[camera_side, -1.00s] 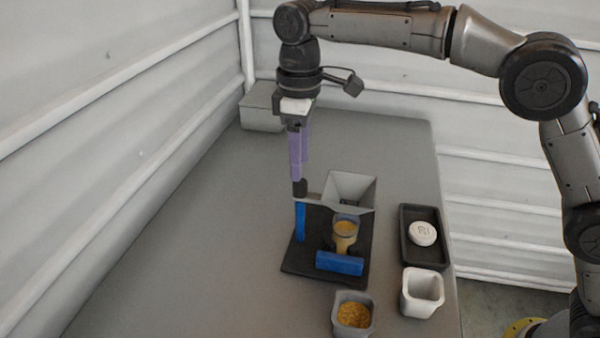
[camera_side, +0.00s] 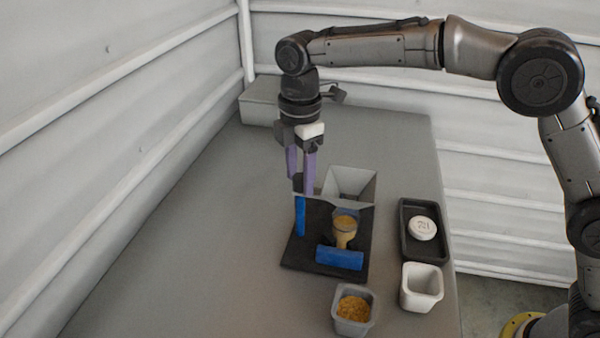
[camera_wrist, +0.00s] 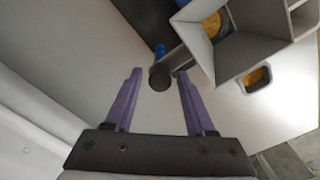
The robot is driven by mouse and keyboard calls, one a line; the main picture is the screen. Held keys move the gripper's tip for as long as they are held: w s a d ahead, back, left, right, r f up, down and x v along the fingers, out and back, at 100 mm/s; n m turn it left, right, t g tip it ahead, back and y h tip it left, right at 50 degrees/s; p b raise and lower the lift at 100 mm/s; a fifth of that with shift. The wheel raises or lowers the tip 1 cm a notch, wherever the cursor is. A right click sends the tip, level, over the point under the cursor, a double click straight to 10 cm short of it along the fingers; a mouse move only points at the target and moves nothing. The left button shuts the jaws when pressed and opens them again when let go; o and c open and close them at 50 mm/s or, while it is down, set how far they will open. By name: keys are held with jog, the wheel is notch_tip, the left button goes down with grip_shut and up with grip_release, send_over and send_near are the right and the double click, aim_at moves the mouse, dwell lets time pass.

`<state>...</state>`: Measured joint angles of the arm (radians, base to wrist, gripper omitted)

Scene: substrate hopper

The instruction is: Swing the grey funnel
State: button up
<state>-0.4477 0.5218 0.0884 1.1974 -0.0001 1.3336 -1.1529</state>
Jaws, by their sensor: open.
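The grey funnel (camera_side: 350,186) is a square, open-topped hopper on a dark base plate (camera_side: 305,258). It also shows in the wrist view (camera_wrist: 240,57). A thin grey arm runs from it to a blue post (camera_side: 300,216) at its left. A dark round knob (camera_wrist: 160,77) sits at that end of the arm. My gripper (camera_side: 304,190) is open, pointing down over the post end. In the wrist view its purple fingertips (camera_wrist: 158,74) lie on either side of the knob, with visible gaps. The funnel's outlet is hidden.
A clear cup with yellow grain (camera_side: 344,232) stands behind a blue block (camera_side: 339,258) on the plate. In front are a grey pot of grain (camera_side: 354,310) and an empty white pot (camera_side: 422,288). A black tray (camera_side: 424,252) holds a white disc (camera_side: 423,228). The table's left side is clear.

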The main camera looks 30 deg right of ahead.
jog(key=n, duration=0.8)
jog(key=shift+n, duration=0.3)
grip_shut()
